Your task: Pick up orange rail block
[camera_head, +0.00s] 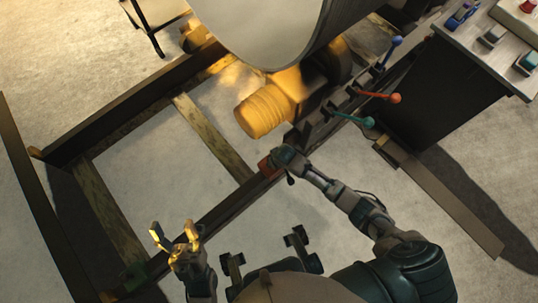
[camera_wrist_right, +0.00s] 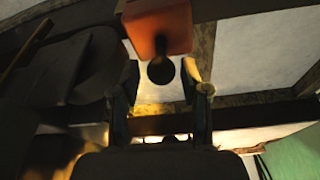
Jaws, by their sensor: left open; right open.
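The orange rail block (camera_head: 266,168) sits on the dark rail near the middle of the head view, partly covered by my right gripper (camera_head: 282,158). In the right wrist view the orange block (camera_wrist_right: 172,18) is at the top centre, with a dark round-ended part in front of it. My right gripper's two fingers (camera_wrist_right: 162,80) are spread either side of that dark part, with the block's body beyond the tips. Whether they touch it cannot be told. My left gripper (camera_head: 174,236) is open and empty at the lower left, away from the block.
A green block (camera_head: 137,274) is at the rail's lower left end. Blue, red (camera_head: 394,98) and teal (camera_head: 368,122) ball-ended levers stand up the rail. A glowing yellow cylinder (camera_head: 262,114) and a dark bench (camera_head: 470,85) are nearby. Floor between the rails is clear.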

